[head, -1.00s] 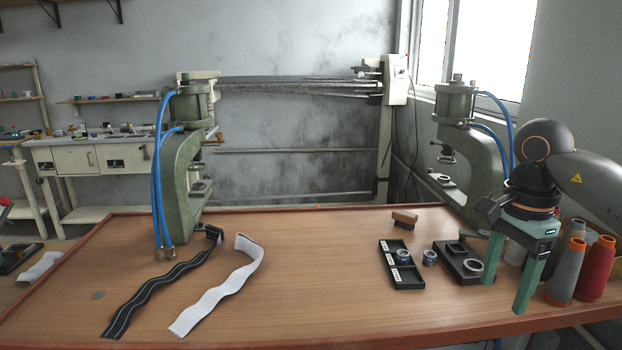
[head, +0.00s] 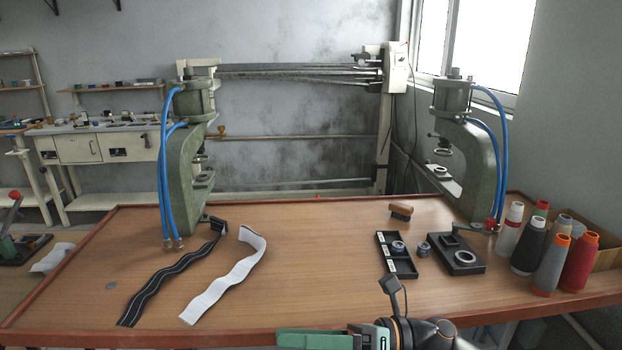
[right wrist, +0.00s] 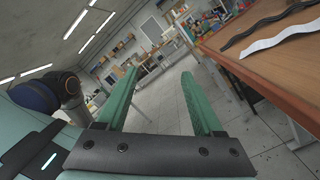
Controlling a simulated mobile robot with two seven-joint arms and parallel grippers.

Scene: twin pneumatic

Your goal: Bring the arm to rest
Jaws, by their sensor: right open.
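My right gripper (head: 300,338) is low at the front edge of the table in the head view, pointing left, with part of my right arm beside it. In the right wrist view its two green fingers (right wrist: 158,95) are spread apart with nothing between them. Past the fingers that view shows the floor and the room, with the table's edge at the right. My left gripper is in neither view.
The wooden table (head: 330,275) bears two green presses, left (head: 185,150) and right (head: 475,150). A black strap (head: 170,275) and a white strap (head: 228,275) lie at left. A black tray (head: 397,262), a black fixture (head: 458,262), a brush (head: 401,210) and several thread cones (head: 553,265) are at right.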

